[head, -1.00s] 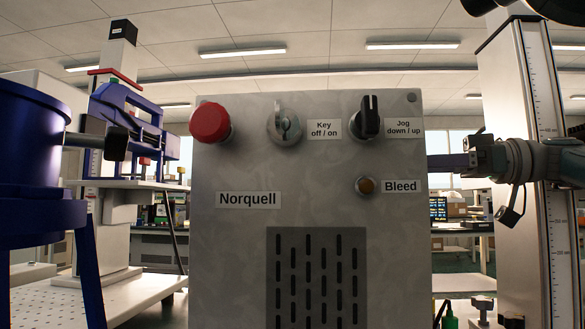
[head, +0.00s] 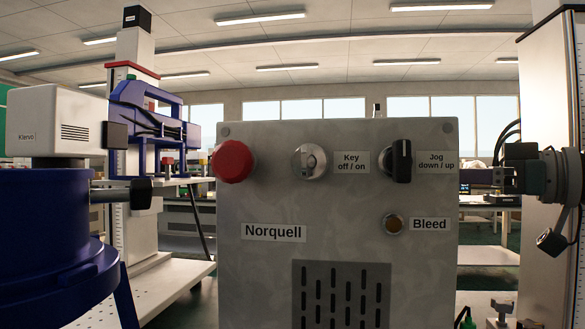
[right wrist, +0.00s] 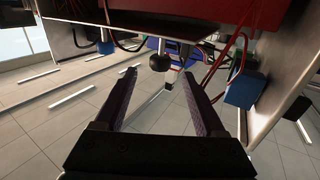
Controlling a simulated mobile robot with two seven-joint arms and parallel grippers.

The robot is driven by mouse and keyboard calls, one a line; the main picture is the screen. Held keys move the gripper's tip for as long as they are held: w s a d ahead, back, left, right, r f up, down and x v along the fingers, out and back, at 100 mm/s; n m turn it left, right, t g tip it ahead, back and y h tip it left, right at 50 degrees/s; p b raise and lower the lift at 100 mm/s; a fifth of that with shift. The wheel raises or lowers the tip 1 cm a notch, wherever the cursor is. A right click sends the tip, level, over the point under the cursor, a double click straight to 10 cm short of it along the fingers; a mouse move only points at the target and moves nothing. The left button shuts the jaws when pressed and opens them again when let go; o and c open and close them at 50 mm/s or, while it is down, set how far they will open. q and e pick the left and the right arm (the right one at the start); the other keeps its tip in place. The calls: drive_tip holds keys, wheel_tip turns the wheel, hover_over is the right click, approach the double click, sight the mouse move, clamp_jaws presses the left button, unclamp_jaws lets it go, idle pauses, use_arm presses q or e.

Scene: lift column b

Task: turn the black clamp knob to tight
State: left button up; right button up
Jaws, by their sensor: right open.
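A black knob (head: 141,193) sticks out to the right on a short stem from the blue ring-shaped clamp body (head: 45,235) at the left of the head view. My right gripper (head: 474,177) comes in from the right in the head view. Its fingertips are hidden behind the grey panel, well to the right of the black knob. In the right wrist view my right gripper (right wrist: 157,78) is open and empty. A dark rounded knob (right wrist: 159,62) on a pale shaft shows beyond the fingertips, apart from them. I cannot tell whether it is the same knob. My left gripper is not in view.
A grey control panel (head: 250,285) fills the middle, with a red button (head: 233,161), a key switch (head: 309,161) and a black jog switch (head: 402,160). A white Klervo unit (head: 52,120) sits above the blue body. A blue box (right wrist: 245,87) and red cables flank the right wrist view.

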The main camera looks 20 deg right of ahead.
drive_tip(key=x, duration=0.6)
drive_tip(key=shift+w+a+p, duration=0.15)
drive_tip(key=shift+w+p, duration=0.1)
drive_tip(key=shift+p, duration=0.1)
drive_tip(key=shift+c, duration=0.4)
clamp_jaws()
